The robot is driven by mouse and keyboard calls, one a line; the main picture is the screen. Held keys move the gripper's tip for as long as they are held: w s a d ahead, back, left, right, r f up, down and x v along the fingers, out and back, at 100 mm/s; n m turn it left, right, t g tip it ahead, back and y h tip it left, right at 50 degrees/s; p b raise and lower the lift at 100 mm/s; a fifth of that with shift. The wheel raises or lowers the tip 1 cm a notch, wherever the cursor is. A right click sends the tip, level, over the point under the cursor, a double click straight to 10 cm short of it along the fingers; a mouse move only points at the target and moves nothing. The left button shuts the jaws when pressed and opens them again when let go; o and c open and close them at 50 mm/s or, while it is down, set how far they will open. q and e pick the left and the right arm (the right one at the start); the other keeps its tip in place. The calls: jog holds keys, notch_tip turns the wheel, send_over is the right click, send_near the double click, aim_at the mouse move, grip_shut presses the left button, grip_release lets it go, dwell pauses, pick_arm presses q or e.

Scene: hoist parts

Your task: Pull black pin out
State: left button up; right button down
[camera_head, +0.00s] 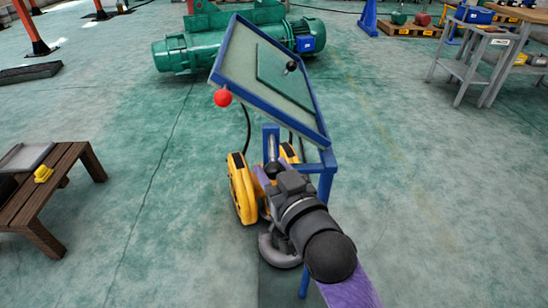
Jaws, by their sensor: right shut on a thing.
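The black pin (291,66) shows its round black knob on the tilted panel of the blue stand (228,50). A red ball knob (223,97) sits at the panel's lower left corner. My right gripper (266,174) is below the panel, well apart from the black knob. It is shut at the yellow hook block (241,188), between its yellow side plates. My own wrist hides the fingertips and the exact grip point. A grey hook (277,250) hangs under the block. My left gripper is not in view.
A green hoist machine (190,50) lies on the floor behind the stand. A brown wooden table (45,195) with a yellow item is at left. Grey carts (470,65) stand at the far right. The green floor on both sides of the stand is clear.

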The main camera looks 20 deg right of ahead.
jog(key=shift+a+f, duration=0.1)
jog(key=shift+c, duration=1.4)
grip_release()
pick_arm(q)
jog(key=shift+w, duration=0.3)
pick_arm(e)
jog(key=shift+s, duration=0.1)
jog(key=shift+s, duration=0.45)
pick_arm(q)
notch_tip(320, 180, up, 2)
jog(key=p, duration=0.2)
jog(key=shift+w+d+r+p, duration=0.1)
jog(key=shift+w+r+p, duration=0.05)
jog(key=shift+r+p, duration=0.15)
pick_arm(e)
jog(key=s+d, duration=0.1)
jog(key=s, duration=0.8)
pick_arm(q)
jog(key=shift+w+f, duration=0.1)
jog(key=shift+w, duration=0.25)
